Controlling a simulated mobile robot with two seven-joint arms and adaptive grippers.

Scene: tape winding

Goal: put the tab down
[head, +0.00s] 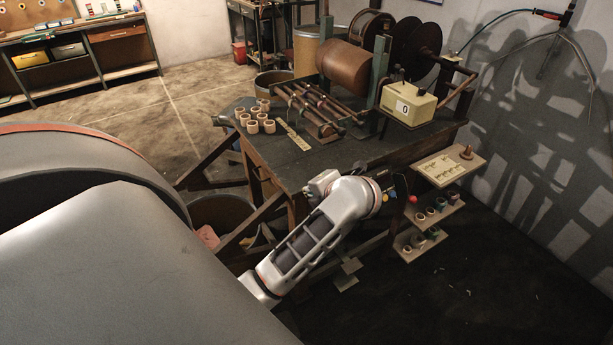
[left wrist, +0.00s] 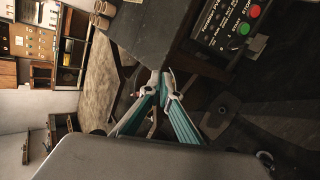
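My left arm reaches in to the front edge of the dark workbench (head: 345,160) in the head view; its fingers are hidden there behind my wrist. In the left wrist view my left gripper (left wrist: 163,80) shows two teal-padded fingers. Their tips come close together by the bench's edge. I cannot tell whether they touch or pinch something thin. No tab can be made out between them. On the bench stands a winding machine with a brown drum (head: 345,66) and a cream counter box (head: 408,104) reading 0. My right gripper is not in view.
Several tape rolls (head: 253,126) stand at the bench's left end. A control panel with a red button (left wrist: 254,11) and a green button (left wrist: 244,29) is on the bench's front. Small shelves (head: 450,167) hang at the right. A bin (head: 220,212) stands under the bench's left side.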

